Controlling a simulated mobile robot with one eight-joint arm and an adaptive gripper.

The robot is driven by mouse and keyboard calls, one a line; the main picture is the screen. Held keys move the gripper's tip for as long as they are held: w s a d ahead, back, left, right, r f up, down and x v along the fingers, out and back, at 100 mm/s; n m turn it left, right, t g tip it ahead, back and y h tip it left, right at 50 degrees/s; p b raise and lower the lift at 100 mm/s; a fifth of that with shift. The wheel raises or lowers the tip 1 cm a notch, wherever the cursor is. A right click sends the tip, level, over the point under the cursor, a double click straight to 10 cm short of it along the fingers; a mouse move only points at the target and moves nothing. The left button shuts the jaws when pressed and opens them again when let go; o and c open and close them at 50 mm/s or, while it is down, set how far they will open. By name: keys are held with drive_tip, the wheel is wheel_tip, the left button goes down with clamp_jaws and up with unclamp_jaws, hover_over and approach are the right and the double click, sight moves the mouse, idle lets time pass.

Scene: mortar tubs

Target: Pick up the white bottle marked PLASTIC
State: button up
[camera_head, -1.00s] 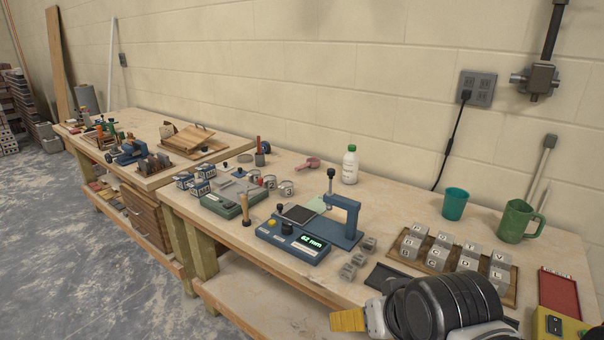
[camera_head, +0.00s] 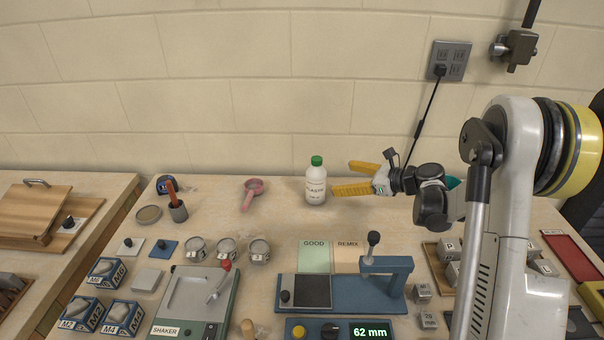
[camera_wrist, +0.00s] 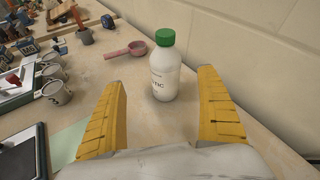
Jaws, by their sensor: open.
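The white bottle (camera_head: 316,186) with a green cap stands upright on the bench near the wall. Its label is too small to read fully in the head view; in the wrist view the bottle (camera_wrist: 165,72) shows label letters ending in "TIC". My gripper (camera_head: 343,177) is just right of the bottle, its yellow fingers pointing left toward it. In the wrist view the gripper (camera_wrist: 162,100) is open, with one finger on each side of the line to the bottle. The bottle is ahead of, or just at, the fingertips, and I see no contact.
A pink scoop (camera_head: 252,190) lies left of the bottle. Several metal cups (camera_head: 227,249) and a blue gauge stand (camera_head: 385,290) are nearer the front. The wall (camera_head: 280,90) is close behind. The bench around the bottle is mostly clear.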

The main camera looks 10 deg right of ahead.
sight(316, 175)
drive_tip(key=shift+m+t+y, duration=0.4)
drive_tip(key=shift+m, duration=0.5)
drive_tip(key=b+x, duration=0.1)
drive_tip(key=x, duration=0.3)
drive_tip(key=f+b+x, duration=0.1)
drive_tip(key=x, duration=0.3)
drive_tip(key=d+b+x, duration=0.1)
drive_tip(key=x, duration=0.2)
drive_tip(key=shift+w+a+f+b, duration=0.2)
drive_tip(key=shift+w+f+b, duration=0.1)
drive_tip(key=shift+w+f, duration=0.15)
drive_tip(key=shift+r, duration=0.2)
drive_tip(key=c, duration=1.5)
